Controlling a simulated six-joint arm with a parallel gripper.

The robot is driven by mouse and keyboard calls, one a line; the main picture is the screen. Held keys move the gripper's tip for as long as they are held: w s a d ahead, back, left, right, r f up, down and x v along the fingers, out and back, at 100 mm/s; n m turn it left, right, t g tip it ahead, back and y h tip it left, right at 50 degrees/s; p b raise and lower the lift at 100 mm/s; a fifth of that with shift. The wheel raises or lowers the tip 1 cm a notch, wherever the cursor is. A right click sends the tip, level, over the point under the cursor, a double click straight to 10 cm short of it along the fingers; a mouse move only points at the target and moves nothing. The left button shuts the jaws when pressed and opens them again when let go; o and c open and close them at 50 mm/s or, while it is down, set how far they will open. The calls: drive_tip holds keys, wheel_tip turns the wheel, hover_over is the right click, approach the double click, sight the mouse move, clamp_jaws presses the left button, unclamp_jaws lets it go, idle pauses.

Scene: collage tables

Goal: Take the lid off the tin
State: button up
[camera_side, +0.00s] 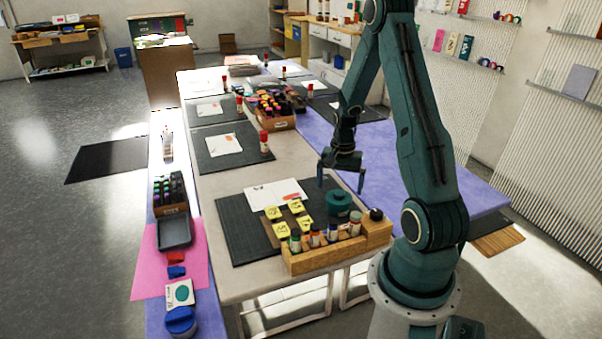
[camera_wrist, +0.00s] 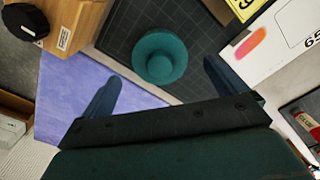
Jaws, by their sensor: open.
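The teal round tin with its lid (camera_side: 339,203) stands on the dark cutting mat (camera_side: 236,228) near the table's front right corner. In the wrist view the lid (camera_wrist: 160,55) shows from above as a teal disc with a raised round knob, and it covers the tin's body. My gripper (camera_side: 341,183) is open and empty above the tin, apart from it. In the wrist view my gripper's two fingers (camera_wrist: 158,80) are spread wide, with the lid beyond and between them.
A wooden holder (camera_side: 325,258) with several capped bottles stands in front of the tin. A dark round knob-like thing (camera_side: 376,214) sits on its right end. Yellow cards (camera_side: 283,230) lie left of the tin, and white paper (camera_side: 275,194) lies behind.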

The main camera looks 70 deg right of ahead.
sight(339, 192)
drive_tip(key=shift+f, duration=1.75)
drive_tip(key=c, duration=1)
